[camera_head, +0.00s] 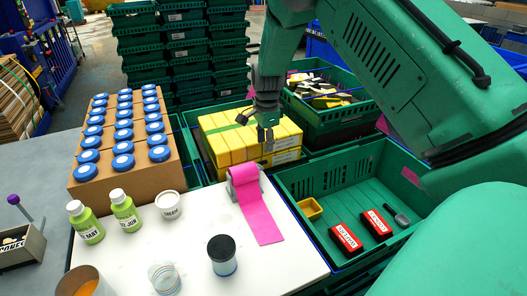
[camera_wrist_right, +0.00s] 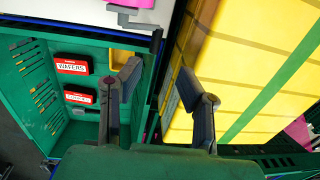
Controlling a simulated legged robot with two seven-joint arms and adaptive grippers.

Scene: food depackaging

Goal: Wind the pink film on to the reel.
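The pink film (camera_head: 260,215) lies as a flat strip on the white worktop, running from the grey reel (camera_head: 236,174) toward the front. Some pink film sits over the top of the reel. In the right wrist view the pink film (camera_wrist_right: 145,16) and a grey part of the reel (camera_wrist_right: 132,3) show at the top edge, partly cut off. My right gripper (camera_head: 266,133) hangs behind and right of the reel, in front of or over the yellow boxes, apart from the film. Its fingers (camera_wrist_right: 163,85) are spread with nothing between them. My left gripper is not in view.
Strapped yellow boxes (camera_head: 222,148) stand behind the reel. A green crate (camera_head: 330,178) right of the worktop (camera_head: 200,240) holds red packs (camera_head: 346,238) and a yellow tub (camera_head: 310,209). Green bottles (camera_head: 125,212), a dark-lidded jar (camera_head: 222,258) and blue-lidded jars (camera_head: 122,162) stand left.

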